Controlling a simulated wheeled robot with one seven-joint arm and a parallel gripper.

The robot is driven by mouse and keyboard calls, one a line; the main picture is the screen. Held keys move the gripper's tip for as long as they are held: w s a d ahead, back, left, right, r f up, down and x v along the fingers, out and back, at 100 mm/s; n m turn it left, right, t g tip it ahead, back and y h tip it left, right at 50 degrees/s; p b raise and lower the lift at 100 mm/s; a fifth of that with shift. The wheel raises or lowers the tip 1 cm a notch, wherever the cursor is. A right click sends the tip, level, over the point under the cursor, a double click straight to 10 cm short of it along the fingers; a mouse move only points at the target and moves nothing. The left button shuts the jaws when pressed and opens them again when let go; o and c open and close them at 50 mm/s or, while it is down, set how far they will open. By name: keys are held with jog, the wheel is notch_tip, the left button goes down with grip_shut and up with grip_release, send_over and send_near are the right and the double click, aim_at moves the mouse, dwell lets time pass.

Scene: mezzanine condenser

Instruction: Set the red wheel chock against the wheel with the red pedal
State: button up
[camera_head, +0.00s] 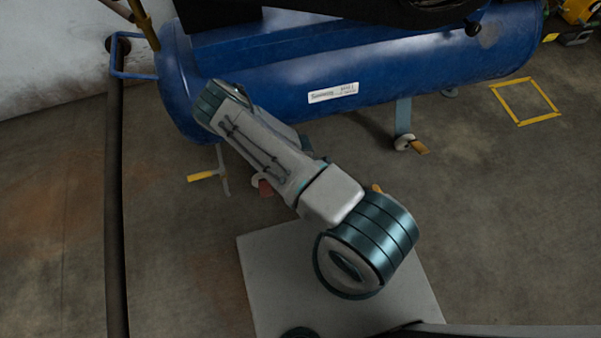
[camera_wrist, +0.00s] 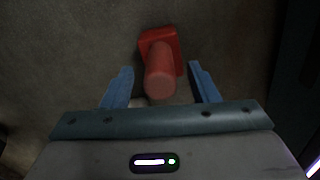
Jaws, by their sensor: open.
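The red wheel chock (camera_wrist: 158,43) shows in the wrist view as a red block with a round red post rising toward the camera. It rests on the floor. My gripper (camera_wrist: 161,68) is open, with its blue fingers on either side of the post and a visible gap at each. In the head view my arm hides the gripper and the chock. A red pedal (camera_head: 265,188) shows beside a pale wheel (camera_head: 257,181) under the blue tank, partly hidden by my arm. Contact between chock and wheel cannot be seen.
The blue tank (camera_head: 430,62) spans the back. Other casters have a yellow pedal (camera_head: 201,176) at left and an orange pedal (camera_head: 419,147) at right. A yellow taped square (camera_head: 541,119) marks bare floor at right. A dark pipe (camera_head: 115,200) runs down the left side.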

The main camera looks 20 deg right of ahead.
jog(key=shift+f+b, duration=0.45)
jog(key=shift+f, duration=1.15)
